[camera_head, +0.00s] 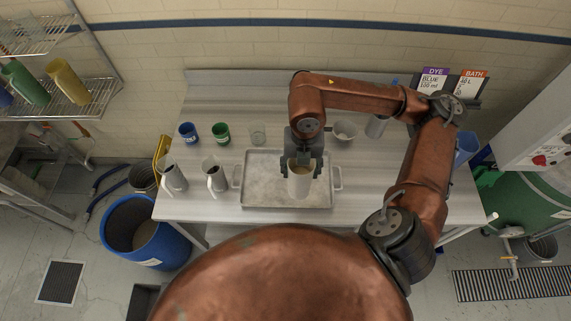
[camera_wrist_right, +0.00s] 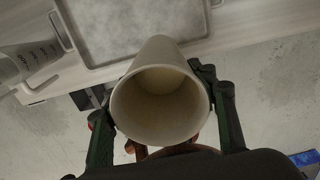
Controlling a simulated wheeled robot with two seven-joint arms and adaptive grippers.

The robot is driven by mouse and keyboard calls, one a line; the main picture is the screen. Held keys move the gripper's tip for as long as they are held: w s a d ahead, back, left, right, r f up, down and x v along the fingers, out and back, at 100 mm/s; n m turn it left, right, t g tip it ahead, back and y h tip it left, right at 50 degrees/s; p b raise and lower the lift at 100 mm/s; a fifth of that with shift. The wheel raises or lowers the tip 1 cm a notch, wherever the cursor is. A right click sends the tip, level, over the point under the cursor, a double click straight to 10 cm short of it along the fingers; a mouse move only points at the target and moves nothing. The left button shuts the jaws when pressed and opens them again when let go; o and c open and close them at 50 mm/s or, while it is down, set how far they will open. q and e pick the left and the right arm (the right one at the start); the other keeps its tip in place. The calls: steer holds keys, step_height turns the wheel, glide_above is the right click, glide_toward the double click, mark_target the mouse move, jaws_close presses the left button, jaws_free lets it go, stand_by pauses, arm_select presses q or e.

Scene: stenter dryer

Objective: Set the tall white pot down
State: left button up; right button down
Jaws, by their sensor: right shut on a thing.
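The tall white pot (camera_head: 299,185) is upright between the fingers of my right gripper (camera_head: 301,167), which is shut on it. In the head view it appears over the front right part of the grey metal tray (camera_head: 262,190). In the right wrist view I look into the open mouth of the pot (camera_wrist_right: 160,105), which looks empty, with a finger on either side. The tray (camera_wrist_right: 120,25) shows beyond it. The pot's base is hidden, so I cannot tell whether it touches anything. My left gripper is not in view.
Two white jugs (camera_head: 216,178) stand left of the tray. A blue cup (camera_head: 188,132), a green cup (camera_head: 220,132) and a clear beaker (camera_head: 257,135) stand behind. A bowl (camera_head: 345,130) and grey cup (camera_head: 377,126) are at the back right. The table's right front is clear.

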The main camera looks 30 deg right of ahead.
steer(key=w+d+f+p, duration=0.2)
steer(key=w+f+p, duration=0.2)
steer(key=w+f, duration=0.6)
steer(key=shift+w+f, duration=0.35)
steer(key=shift+f, duration=0.45)
steer(key=shift+f, duration=0.2)
steer(key=c, duration=0.8)
jaws_free()
steer(key=shift+r, duration=0.1)
